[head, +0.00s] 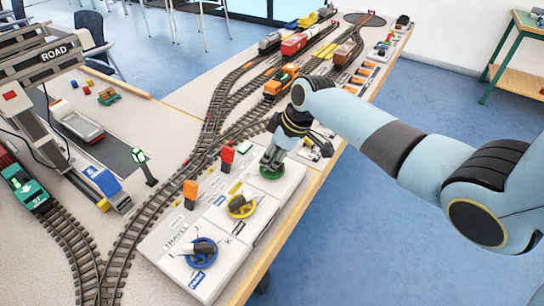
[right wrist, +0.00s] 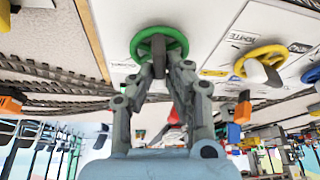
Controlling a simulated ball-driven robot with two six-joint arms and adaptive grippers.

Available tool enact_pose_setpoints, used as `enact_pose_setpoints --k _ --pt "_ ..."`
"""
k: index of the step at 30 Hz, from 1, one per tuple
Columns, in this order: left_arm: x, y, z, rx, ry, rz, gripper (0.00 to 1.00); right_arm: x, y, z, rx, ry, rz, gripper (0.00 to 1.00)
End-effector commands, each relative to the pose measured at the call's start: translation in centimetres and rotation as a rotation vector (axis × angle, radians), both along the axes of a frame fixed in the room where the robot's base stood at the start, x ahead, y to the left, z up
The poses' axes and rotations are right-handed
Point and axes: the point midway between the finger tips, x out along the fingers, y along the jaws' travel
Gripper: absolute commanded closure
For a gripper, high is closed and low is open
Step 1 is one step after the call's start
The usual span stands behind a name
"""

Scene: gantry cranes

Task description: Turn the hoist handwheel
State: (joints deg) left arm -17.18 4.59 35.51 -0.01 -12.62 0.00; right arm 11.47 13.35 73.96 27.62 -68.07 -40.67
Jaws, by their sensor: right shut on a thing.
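Three handwheels sit in a row on a white control panel (head: 172,242): a blue wheel (head: 201,266) nearest, a yellow wheel (head: 250,208) in the middle and a green wheel (head: 268,175) farthest. The lettering beside the blue one seems to read TRAVEL; I cannot read a label at the green one. My right gripper (head: 270,162) points down onto the green wheel and hides much of it. In the right wrist view my right gripper (right wrist: 160,68) is shut on the green wheel (right wrist: 138,47) at its grey grip. My left gripper is out of view.
Orange (head: 190,193) and red (head: 227,156) upright blocks stand along the panel's track side. Model tracks with an orange locomotive (head: 281,82) run left of it. A gantry crane with a ROAD sign (head: 54,53) stands at left. Open floor lies right of the table edge.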

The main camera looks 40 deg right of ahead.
Motion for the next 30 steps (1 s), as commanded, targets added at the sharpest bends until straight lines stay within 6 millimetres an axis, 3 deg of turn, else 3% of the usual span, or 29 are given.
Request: enact_pose_setpoints --k 18,30 --pt "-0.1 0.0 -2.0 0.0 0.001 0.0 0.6 0.0 0.0 -0.1 0.001 -0.001 0.521 1.0" --pt "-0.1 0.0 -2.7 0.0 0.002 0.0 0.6 0.0 0.0 0.0 0.0 -0.001 0.676 1.0"
